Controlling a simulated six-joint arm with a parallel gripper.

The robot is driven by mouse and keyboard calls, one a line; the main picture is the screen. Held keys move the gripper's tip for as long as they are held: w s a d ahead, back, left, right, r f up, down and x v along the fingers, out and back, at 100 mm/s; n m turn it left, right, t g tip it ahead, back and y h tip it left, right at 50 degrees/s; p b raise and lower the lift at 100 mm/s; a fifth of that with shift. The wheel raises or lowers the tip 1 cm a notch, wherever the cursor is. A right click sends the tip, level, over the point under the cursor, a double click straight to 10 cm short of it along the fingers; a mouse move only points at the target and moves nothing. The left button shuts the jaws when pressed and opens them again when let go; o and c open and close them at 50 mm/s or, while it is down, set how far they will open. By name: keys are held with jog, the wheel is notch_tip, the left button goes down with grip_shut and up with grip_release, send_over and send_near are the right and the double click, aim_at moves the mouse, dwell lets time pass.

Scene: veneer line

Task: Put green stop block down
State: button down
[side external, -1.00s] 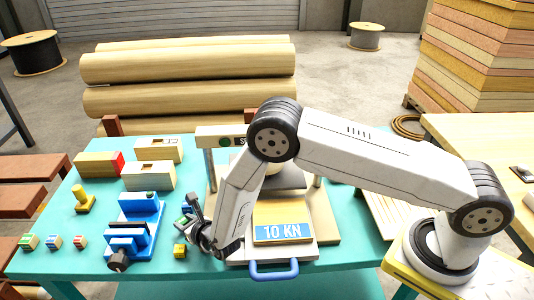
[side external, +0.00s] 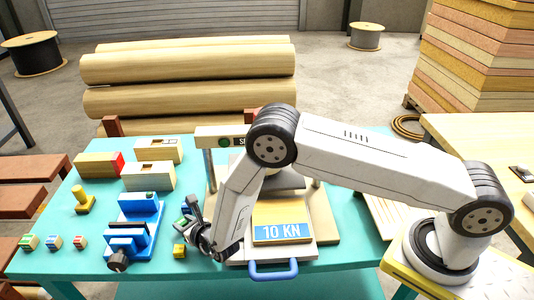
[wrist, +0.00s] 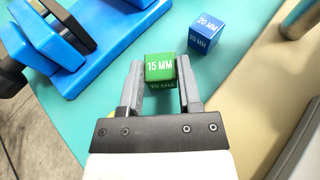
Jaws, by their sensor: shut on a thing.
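The green stop block (wrist: 160,68), marked 15 MM, sits between the two fingers of my gripper (wrist: 161,82) in the wrist view. The fingers are shut on its sides, near their tips. In the side view my gripper (side external: 188,222) is low over the front of the teal table, between the blue vise and the press. There the block is small and partly covered by the gripper. I cannot tell whether its underside touches the table.
A blue block (wrist: 206,32) marked 20 MM stands just beyond, to the right. The 10 KN press plate (side external: 282,218) is to the right.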

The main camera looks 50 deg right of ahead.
jog(key=shift+c, duration=1.4)
grip_release()
jog(key=shift+s+f, duration=0.25)
jog(key=shift+f, duration=0.4)
jog(key=shift+r, duration=0.55)
jog(key=shift+r+v, duration=0.15)
jog(key=shift+v, duration=2.8)
jog(key=shift+r+v, duration=0.15)
jog(key=shift+v, duration=2.85)
jog(key=shift+w, duration=0.1)
